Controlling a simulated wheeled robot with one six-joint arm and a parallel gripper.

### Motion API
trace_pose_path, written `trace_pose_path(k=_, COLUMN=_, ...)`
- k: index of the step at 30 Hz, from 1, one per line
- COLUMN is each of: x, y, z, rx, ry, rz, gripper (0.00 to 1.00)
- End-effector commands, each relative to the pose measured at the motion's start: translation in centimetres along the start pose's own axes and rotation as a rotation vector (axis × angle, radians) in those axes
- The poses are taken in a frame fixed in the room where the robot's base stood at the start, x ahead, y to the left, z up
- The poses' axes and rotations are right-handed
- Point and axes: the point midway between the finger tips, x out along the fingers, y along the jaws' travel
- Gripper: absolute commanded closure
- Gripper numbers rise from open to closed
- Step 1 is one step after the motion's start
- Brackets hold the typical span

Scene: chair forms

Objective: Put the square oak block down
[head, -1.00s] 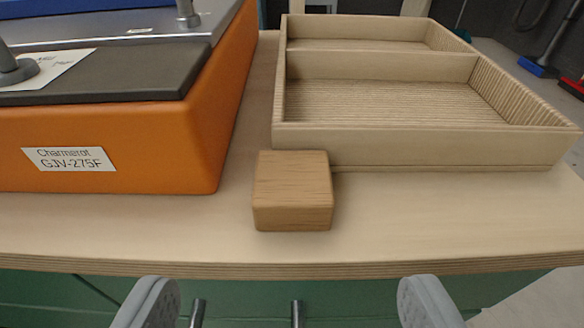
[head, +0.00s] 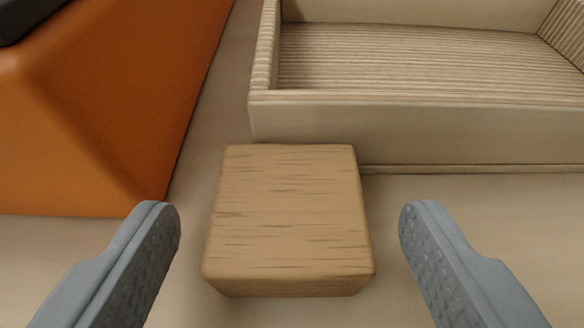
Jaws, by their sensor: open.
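The square oak block (head: 288,212) sits on the pale wooden worktop, in the middle of the head view. Its top face and a strip of its near side show. My gripper (head: 290,235) is open, with one grey finger to the left of the block and the other to the right. Clear gaps show between the block and both fingers, and nothing is held. The fingertips overlap the block's sides in picture height, but I cannot tell how high they are above the worktop.
A pale wooden tray (head: 420,128) with low walls stands just behind the block, very close to its far edge. An orange machine housing (head: 105,110) stands at the left, near the left finger. The worktop (head: 480,205) is bare at the right.

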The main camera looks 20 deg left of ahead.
Motion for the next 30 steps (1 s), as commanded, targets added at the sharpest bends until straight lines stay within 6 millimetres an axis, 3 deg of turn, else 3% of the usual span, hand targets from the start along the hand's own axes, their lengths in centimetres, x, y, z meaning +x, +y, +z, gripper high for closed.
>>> trace_pose_path(k=12, x=1.00, y=-0.01, z=-0.04, rx=-0.001, ry=0.000, rz=0.000, gripper=0.29)
trace_pose_path(k=21, x=0.98, y=-0.02, z=-0.04, rx=-0.001, ry=0.001, rz=0.000, gripper=0.81)
trace_pose_path(k=30, x=0.76, y=-0.01, z=-0.60, rx=0.000, ry=0.003, rz=0.000, gripper=0.81)
